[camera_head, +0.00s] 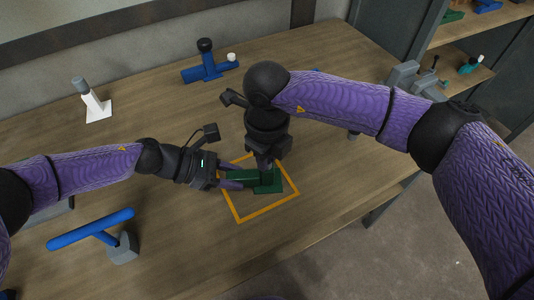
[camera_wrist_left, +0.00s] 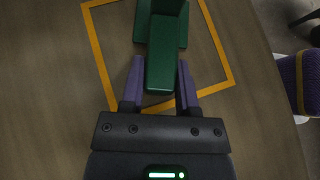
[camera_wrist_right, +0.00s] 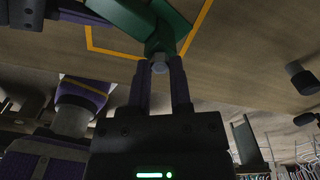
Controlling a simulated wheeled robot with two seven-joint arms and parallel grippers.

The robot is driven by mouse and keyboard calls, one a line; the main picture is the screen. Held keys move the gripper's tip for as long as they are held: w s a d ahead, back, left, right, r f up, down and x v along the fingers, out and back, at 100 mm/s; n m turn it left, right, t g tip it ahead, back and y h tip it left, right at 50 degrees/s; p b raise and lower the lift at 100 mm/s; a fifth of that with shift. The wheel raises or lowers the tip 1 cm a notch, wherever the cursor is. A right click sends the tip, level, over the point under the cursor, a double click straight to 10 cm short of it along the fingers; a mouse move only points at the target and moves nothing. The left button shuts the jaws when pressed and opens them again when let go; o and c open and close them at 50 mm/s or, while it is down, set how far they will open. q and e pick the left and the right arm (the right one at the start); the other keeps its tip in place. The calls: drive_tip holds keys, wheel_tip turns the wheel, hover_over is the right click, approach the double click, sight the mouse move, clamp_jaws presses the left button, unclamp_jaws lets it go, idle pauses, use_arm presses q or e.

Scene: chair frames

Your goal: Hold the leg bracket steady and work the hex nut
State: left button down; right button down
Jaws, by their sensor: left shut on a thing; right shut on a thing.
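The green leg bracket (camera_head: 268,187) lies on the table inside an orange square outline. My left gripper (camera_head: 232,178) is shut on the bracket's long arm from the left; the left wrist view shows the green arm (camera_wrist_left: 160,68) between its purple fingers (camera_wrist_left: 160,85). My right gripper (camera_head: 265,172) points down over the bracket. In the right wrist view its fingers (camera_wrist_right: 160,72) are shut on the grey hex nut (camera_wrist_right: 159,64), which sits against the green bracket (camera_wrist_right: 172,28). The nut is hidden in the head view.
The orange outline (camera_head: 240,221) marks the wooden table. A blue bar piece with a grey base (camera_head: 123,249) lies front left. A white piece with a grey top (camera_head: 97,108) and a blue piece with a black knob (camera_head: 207,68) stand at the back. Grey parts (camera_head: 402,74) stand right.

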use_arm(q)
drive_tip(key=shift+a+f, duration=0.1)
drive_tip(key=shift+f, duration=0.05)
use_arm(e)
drive_tip(key=n, duration=0.3)
drive_tip(key=shift+n, duration=0.4)
drive_tip(key=shift+r, duration=2.3)
use_arm(q)
drive_tip(key=shift+c, duration=1.4)
unclamp_jaws()
use_arm(e)
wheel_tip(320, 180, up, 5)
drive_tip(key=shift+f, duration=0.1)
use_arm(q)
drive_tip(key=v, duration=1.2)
